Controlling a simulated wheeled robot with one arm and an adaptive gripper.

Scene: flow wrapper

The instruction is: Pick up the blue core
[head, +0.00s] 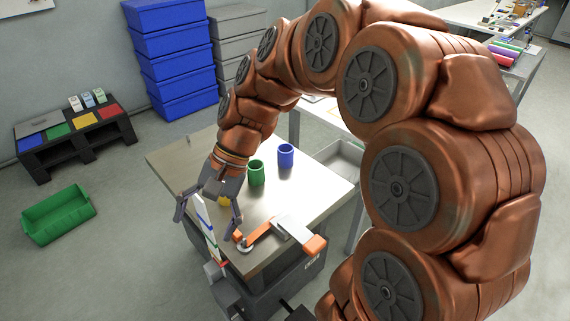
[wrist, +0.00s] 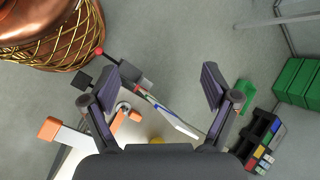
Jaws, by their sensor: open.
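The blue core (head: 286,155) is a short hollow blue cylinder. It stands upright on the metal table (head: 320,180) near its back right edge in the head view. My gripper (head: 208,215) is open and hangs over the table's front left part, to the left of the blue core and apart from it. In the wrist view the open fingers (wrist: 158,88) have nothing clearly gripped between them. The blue core does not show in the wrist view.
A green core (head: 256,173) stands just left of the blue one. A yellow piece (head: 222,199) is partly hidden by my gripper. A white panel (head: 206,228) and an orange-white device (head: 290,228) are at the front edge. Blue crates (head: 170,50) stand behind.

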